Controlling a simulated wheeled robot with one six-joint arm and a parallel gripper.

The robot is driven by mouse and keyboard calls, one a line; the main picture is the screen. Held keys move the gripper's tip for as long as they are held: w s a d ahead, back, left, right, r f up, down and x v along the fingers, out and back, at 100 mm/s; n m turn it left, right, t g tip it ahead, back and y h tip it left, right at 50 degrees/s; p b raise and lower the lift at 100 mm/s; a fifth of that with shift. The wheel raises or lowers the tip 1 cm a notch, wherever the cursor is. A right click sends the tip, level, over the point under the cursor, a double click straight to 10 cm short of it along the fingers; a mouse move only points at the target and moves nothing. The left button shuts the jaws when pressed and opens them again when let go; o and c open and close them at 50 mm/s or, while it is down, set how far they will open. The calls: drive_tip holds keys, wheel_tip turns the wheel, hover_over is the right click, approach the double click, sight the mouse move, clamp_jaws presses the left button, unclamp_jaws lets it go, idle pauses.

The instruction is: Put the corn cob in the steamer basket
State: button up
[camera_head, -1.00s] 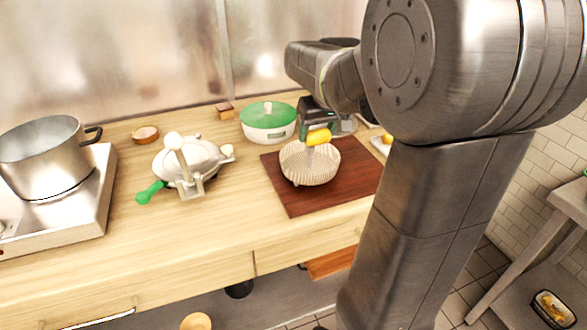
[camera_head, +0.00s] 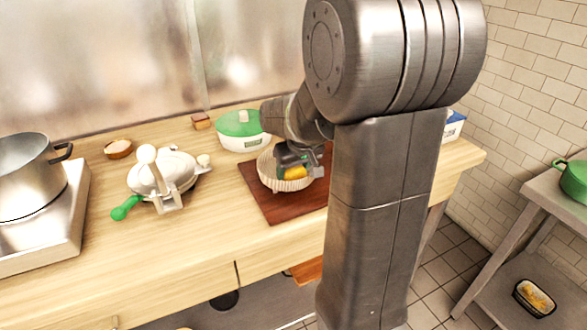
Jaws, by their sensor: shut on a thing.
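The steamer basket (camera_head: 268,179), pale and ribbed, stands on a dark brown board on the wooden counter. My gripper (camera_head: 294,166) is low over the right part of the basket. It is shut on the yellow corn cob (camera_head: 295,172), which appears at or just inside the basket's opening. I cannot tell whether the cob touches the basket. My arm and gripper hide part of the basket's right side.
A silver press-like appliance with a green handle (camera_head: 162,177) is to the left. A steel pot (camera_head: 27,172) sits on a stove at far left. The board (camera_head: 262,207) is bare in front.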

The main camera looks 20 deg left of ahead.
drive_tip(key=o, duration=1)
drive_tip(key=shift+f, duration=0.15)
drive_tip(key=shift+r, duration=0.35)
drive_tip(key=v, duration=1.1)
drive_tip(key=shift+d+r+p, duration=0.2)
drive_tip(key=shift+r+p, duration=0.1)
drive_tip(key=shift+s, duration=0.1)
